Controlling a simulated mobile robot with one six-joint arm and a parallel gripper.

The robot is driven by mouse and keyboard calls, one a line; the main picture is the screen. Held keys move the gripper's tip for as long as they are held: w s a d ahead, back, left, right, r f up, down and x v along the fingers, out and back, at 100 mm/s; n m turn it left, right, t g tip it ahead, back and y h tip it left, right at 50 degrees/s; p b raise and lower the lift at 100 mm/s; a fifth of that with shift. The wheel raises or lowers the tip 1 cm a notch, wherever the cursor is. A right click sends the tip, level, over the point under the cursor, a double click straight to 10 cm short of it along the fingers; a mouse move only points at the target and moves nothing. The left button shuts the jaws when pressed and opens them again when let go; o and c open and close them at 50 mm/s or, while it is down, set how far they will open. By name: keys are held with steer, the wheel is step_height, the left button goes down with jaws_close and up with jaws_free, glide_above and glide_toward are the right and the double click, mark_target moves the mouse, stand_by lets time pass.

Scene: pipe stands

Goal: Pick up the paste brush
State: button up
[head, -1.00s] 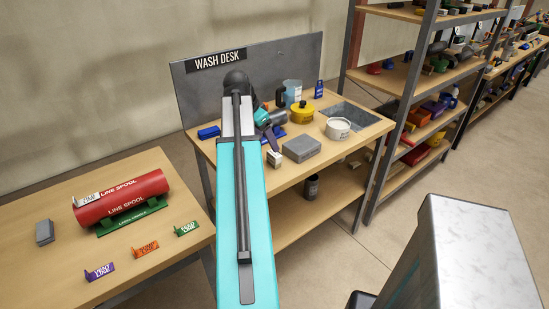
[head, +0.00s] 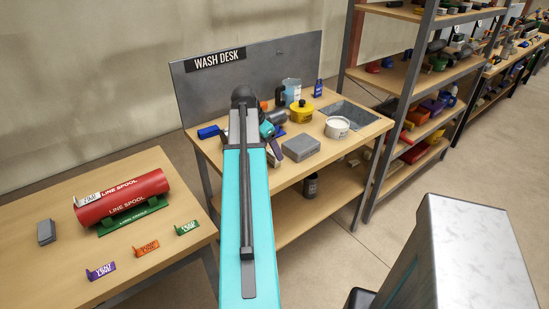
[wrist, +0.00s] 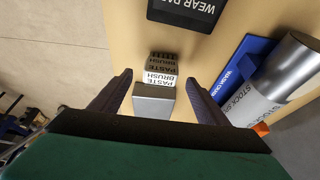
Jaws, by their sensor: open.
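The paste brush (wrist: 161,76) lies on the wash desk in the wrist view, a small block with a pale, dark-lettered label and a grey metal part nearest me. My gripper (wrist: 160,74) is open, with one dark finger on each side of the brush. Small gaps show between the fingers and the brush, so it is not gripped.
In the wrist view, a dark labelled block (wrist: 185,12) lies beyond the brush. A silver cylinder (wrist: 275,80) and a blue holder (wrist: 240,68) are close to the right finger. In the head view, a grey block (head: 300,148) and a white tub (head: 337,127) stand to the right.

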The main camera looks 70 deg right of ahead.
steer(key=shift+f, duration=0.1)
steer(key=shift+p+x, duration=0.95)
steer(key=shift+x, duration=1.5)
steer(key=c, duration=1.2)
